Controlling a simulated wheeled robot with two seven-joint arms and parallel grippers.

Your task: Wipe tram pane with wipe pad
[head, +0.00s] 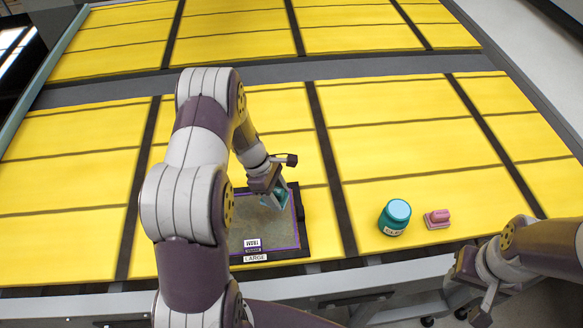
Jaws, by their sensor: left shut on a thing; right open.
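The tram pane (262,228) is a grey-brown sheet with a purple edge, lying flat in a dark frame near the table's front edge. A label reading "TRAM" and "LARGE" sits at its front. My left gripper (272,192) is over the pane's right part, shut on a teal wipe pad (283,204). The pad is tilted in this view and partly hidden by the fingers; I cannot tell whether it touches the pane. My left arm hides the pane's left side. My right gripper (472,285) is open and empty beyond the table's front edge at the lower right.
A teal jar (394,217) with a pale label stands right of the pane. A small pink block with a handle (437,217) sits beside it. The yellow, dark-striped table (400,150) is otherwise clear behind and to the right.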

